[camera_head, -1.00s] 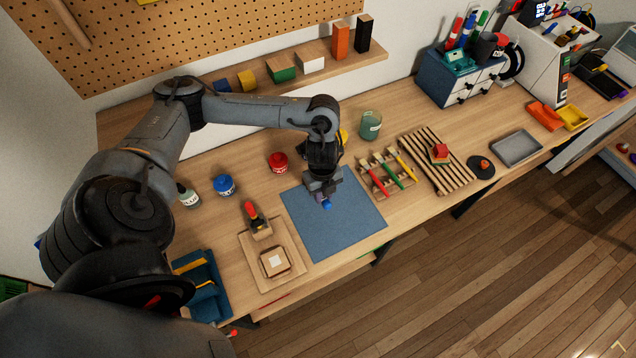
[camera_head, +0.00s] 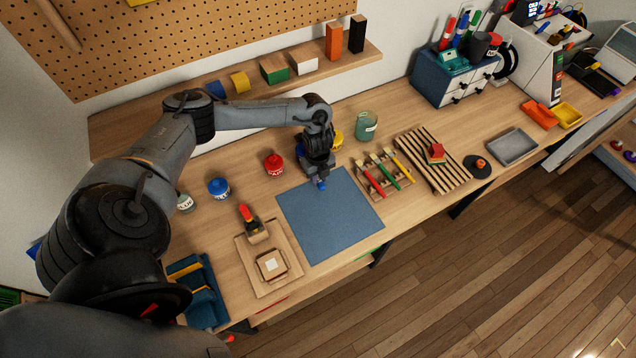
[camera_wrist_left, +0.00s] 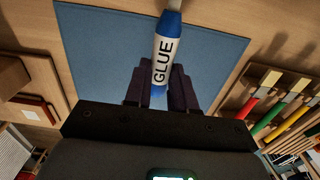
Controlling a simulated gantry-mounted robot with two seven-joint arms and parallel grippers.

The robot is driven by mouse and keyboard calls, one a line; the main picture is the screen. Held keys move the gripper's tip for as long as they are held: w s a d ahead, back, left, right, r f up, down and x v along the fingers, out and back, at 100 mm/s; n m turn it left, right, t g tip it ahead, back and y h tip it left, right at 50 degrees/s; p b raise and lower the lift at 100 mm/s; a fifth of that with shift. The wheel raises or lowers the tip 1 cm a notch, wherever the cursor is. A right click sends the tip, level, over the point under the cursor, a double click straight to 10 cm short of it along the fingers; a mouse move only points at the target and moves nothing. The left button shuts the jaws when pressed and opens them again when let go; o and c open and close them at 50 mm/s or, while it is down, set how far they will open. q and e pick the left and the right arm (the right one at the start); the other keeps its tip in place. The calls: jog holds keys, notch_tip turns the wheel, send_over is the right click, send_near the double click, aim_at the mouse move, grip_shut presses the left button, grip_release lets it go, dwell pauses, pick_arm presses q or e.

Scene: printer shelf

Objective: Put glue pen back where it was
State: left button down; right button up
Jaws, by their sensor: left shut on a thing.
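The glue pen (camera_wrist_left: 165,48) is white with a blue collar and blue end and is marked GLUE. My left gripper (camera_wrist_left: 160,86) is shut on it, with a finger on each side. In the head view my left gripper (camera_head: 320,172) points down over the back edge of the blue mat (camera_head: 330,220). Only a blue end of the glue pen (camera_head: 321,185) shows below the fingers there. I cannot tell its exact height above the mat. My right gripper is not in view.
A wooden rack (camera_head: 374,190) with several brushes stands right of the mat. Behind are a red paint jar (camera_head: 274,164), a yellow jar (camera_head: 337,140) and a green glass (camera_head: 366,126). A wooden board (camera_head: 250,276) lies at left. The mat is bare.

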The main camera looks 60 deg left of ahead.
aim_at(318, 182)
pick_arm(q)
jog(key=shift+f, duration=1.95)
jog(key=shift+f, duration=0.1)
jog(key=shift+f, duration=0.15)
jog(key=c, duration=0.9)
grip_release()
jog(key=shift+c, duration=0.2)
jog(key=shift+r, duration=0.2)
jog(key=shift+r, duration=0.15)
notch_tip(318, 182, up, 12)
jog(key=shift+f+p, duration=0.1)
jog(key=shift+p, duration=0.25)
